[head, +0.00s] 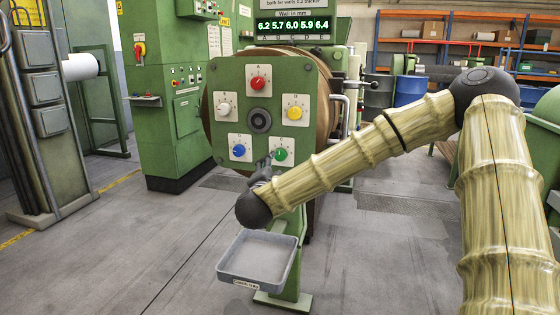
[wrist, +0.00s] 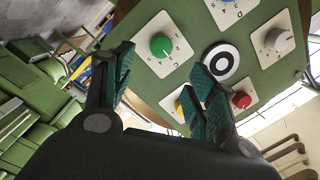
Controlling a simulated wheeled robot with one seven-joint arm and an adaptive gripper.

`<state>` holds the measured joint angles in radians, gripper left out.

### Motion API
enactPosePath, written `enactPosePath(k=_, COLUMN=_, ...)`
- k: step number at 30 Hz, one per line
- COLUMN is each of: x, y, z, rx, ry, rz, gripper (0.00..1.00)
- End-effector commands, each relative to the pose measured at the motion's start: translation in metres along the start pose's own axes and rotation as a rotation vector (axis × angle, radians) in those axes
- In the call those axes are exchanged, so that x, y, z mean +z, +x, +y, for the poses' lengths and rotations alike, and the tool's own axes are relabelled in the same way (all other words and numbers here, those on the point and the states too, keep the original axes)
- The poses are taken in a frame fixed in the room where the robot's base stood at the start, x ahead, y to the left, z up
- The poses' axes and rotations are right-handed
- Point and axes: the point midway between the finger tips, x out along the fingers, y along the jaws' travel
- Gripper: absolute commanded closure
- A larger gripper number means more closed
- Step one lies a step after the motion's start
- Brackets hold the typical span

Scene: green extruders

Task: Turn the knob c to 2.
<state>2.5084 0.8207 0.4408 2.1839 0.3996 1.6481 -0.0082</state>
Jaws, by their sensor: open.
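The green knob (head: 280,154) sits on a white square dial plate at the lower right of the green panel (head: 290,100). In the wrist view the green knob (wrist: 161,45) is in plain sight, with small marks around it and a letter that looks like C. Its setting is too small to read. My gripper (head: 266,162) is just left of and below that knob in the head view. In the wrist view my gripper (wrist: 163,65) is open and empty, with the knob beyond and between its fingertips. I see no contact.
The panel also bears a red knob (head: 258,83), a yellow knob (head: 295,113), a blue knob (head: 239,150), a white knob (head: 224,107) and a black centre hub (head: 259,120). A grey tray (head: 285,240) stands below. A lit display (head: 293,26) is above.

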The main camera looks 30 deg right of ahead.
Motion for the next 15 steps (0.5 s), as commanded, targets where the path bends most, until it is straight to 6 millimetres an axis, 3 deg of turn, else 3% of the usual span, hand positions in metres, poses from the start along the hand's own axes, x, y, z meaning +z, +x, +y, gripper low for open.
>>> enactPosePath(k=15, x=0.0, y=0.075, z=0.0, rx=0.0, ry=0.0, rz=0.001, gripper=0.43)
